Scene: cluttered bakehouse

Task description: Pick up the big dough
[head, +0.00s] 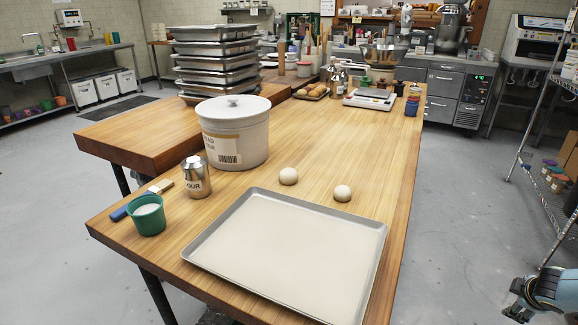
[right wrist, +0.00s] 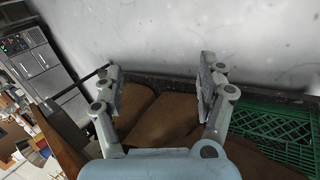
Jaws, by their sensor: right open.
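Two pale round dough balls sit apart on the wooden table, just behind the metal tray. The left dough ball (head: 289,176) looks slightly larger and is farther back; the right dough ball (head: 342,193) looks smaller and is nearer. My right gripper (head: 516,299) is at the bottom right corner of the head view, off the table and well away from both balls. In the right wrist view its two fingers (right wrist: 160,82) are spread with nothing between them. No dough shows in that view. My left gripper is not in view.
A tray (head: 290,250) fills the table's front. A white lidded tub (head: 235,135), a metal flour shaker (head: 196,178), a green cup (head: 147,215) and a brush (head: 158,187) stand left. A scale (head: 371,98) is farther back. Brown shapes (right wrist: 170,115) and a green crate (right wrist: 275,130) show beyond the fingers.

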